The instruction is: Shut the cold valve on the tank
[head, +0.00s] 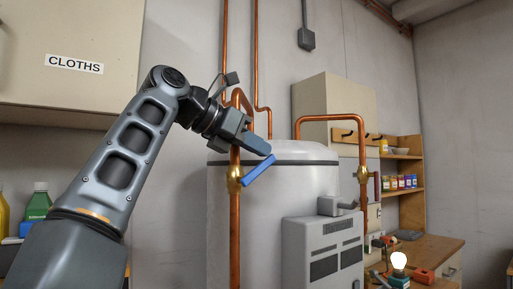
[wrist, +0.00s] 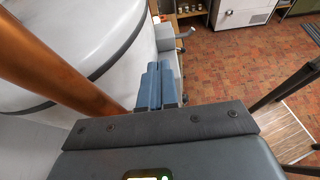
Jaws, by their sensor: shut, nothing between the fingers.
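The white tank (head: 270,210) stands at the centre with a copper pipe on each side. The left pipe (head: 235,255) carries a brass valve (head: 235,180) with a blue lever (head: 258,171), slanting up and right, neither along the pipe nor square to it. My gripper (head: 266,149) is shut and empty, its fingertips just above the lever's free end; I cannot tell whether they touch. In the wrist view, my gripper's fingers (wrist: 158,84) are together beside the tank (wrist: 70,35) and the copper pipe (wrist: 45,65). I cannot make out the lever there.
The right pipe (head: 362,215) has another brass valve (head: 363,174) with a dark red handle. A grey control box (head: 322,255) is on the tank front. A wall cabinet (head: 65,40) hangs at left. A workbench (head: 430,255) with small items stands at right. Open brick floor (wrist: 235,60) shows in the wrist view.

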